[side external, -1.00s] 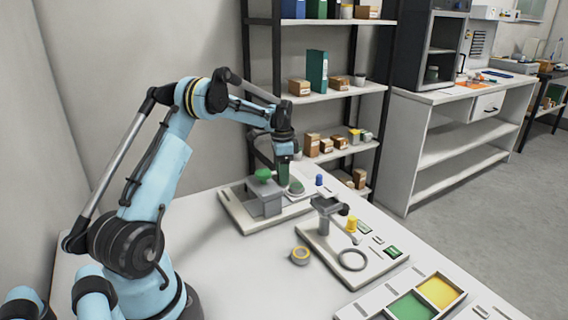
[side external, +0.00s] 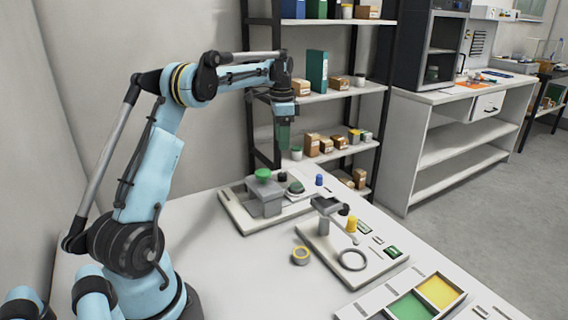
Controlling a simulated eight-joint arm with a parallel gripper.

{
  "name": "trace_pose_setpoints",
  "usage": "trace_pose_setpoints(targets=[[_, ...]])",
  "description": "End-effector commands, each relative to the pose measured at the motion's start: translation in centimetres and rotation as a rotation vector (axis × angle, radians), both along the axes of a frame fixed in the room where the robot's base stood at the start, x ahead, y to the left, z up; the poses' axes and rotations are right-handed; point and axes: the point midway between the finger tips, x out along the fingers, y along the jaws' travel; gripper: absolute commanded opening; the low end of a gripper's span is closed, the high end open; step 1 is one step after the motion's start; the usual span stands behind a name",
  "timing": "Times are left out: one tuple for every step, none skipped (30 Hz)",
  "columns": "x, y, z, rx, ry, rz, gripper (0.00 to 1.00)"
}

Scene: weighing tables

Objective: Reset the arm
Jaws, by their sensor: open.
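My gripper (side external: 284,137) hangs pointing down at the end of my raised light-blue arm. It is open, and I see nothing held in it. It is well above the far tray (side external: 235,211), apart from everything on the table. On that tray stand a grey block with a green knob (side external: 263,174) and a small grey-green round piece (side external: 296,187). A blue piece (side external: 319,180) stands by the tray's far right side.
A second tray (side external: 372,271) holds a grey stand, a yellow piece (side external: 351,223) and a ring. A yellow-topped round item (side external: 301,255) lies beside it. Green and yellow bins (side external: 439,291) are at front right. A shelf (side external: 335,95) stands close behind my gripper.

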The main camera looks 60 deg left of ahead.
Motion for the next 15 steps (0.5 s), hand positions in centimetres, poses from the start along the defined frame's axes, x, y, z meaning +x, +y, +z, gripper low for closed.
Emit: trace_pose_setpoints(targets=[[0.00,-0.01,0.32,0.000,0.000,0.000,0.57],[0.00,-0.01,0.44,0.000,0.000,0.000,0.57],[-0.01,-0.01,0.56,0.000,0.000,0.000,0.57],[-0.01,-0.01,0.62,0.000,0.000,0.000,0.57],[-0.01,-0.01,0.66,0.000,0.000,0.000,0.57],[-0.01,-0.01,0.69,0.000,0.000,0.000,0.57],[-0.01,-0.01,0.69,0.000,0.000,0.000,0.57],[-0.01,-0.01,0.69,0.000,0.000,0.000,0.57],[-0.01,-0.01,0.68,0.000,0.000,0.000,0.57],[-0.01,-0.01,0.68,0.000,0.000,0.000,0.57],[-0.01,-0.01,0.67,0.000,0.000,0.000,0.57],[-0.02,-0.02,0.67,0.000,0.000,0.000,0.57],[0.00,-0.04,0.68,0.000,0.000,0.000,0.57],[0.00,-0.13,0.73,0.001,-0.001,0.000,0.57],[0.03,-0.34,0.86,0.003,-0.004,0.002,0.57]])
